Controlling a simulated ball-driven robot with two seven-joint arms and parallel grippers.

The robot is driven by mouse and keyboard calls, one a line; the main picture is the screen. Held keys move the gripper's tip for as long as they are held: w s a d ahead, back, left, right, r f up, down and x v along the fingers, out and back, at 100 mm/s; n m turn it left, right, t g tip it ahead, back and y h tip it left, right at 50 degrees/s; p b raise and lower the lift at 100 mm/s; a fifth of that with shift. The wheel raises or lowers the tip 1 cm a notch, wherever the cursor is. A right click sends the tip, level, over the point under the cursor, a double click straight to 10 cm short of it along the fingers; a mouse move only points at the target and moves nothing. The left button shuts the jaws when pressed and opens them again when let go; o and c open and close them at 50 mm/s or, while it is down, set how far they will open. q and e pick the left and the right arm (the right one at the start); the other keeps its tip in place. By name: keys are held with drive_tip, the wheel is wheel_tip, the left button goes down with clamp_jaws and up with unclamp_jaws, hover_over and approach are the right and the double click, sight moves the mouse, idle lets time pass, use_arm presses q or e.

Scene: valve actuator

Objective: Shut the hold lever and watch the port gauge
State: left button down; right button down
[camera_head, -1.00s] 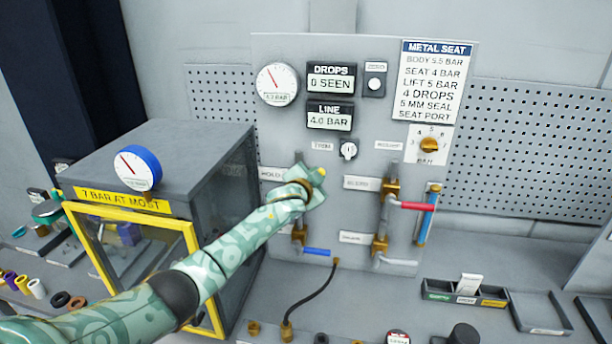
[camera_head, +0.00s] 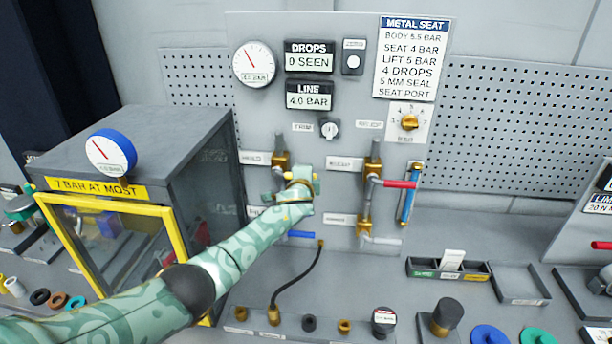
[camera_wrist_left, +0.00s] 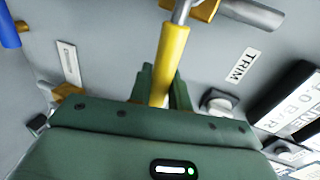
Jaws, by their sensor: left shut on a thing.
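The yellow lever (camera_wrist_left: 172,55) runs between my left gripper's fingers (camera_wrist_left: 160,88) in the left wrist view. It joins a brass valve (camera_wrist_left: 192,8) by a metal stem. In the head view my left gripper (camera_head: 304,184) is just right of and below the upper left brass valve (camera_head: 281,163), and shut on the lever. The gripper hides most of the lever there. A round white gauge (camera_head: 253,64) is on the panel's upper left; its digits are too blurred to read surely. A blue-rimmed gauge (camera_head: 110,153) stands on the box. My right gripper is not in view.
The yellow-framed box (camera_head: 185,165) stands left of my arm. A red lever (camera_head: 399,184) is to the right and a blue lever (camera_head: 301,234) below. A black hose (camera_head: 300,277) runs down to the bench. The drops display (camera_head: 309,60) reads 0 seen; the line display (camera_head: 309,96) reads 4.0 bar.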

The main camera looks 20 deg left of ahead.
use_arm(q)
drive_tip(key=shift+f, duration=0.35)
drive_tip(key=c, duration=1.3)
unclamp_jaws()
drive_tip(key=shift+c, duration=0.2)
drive_tip(key=shift+r, duration=0.1)
drive_tip(key=shift+s+d+r+p, duration=0.15)
drive_tip(key=shift+s+p, duration=0.15)
drive_tip(key=shift+s, duration=0.25)
drive_tip(key=p+v, duration=0.1)
drive_tip(key=v, duration=1.4)
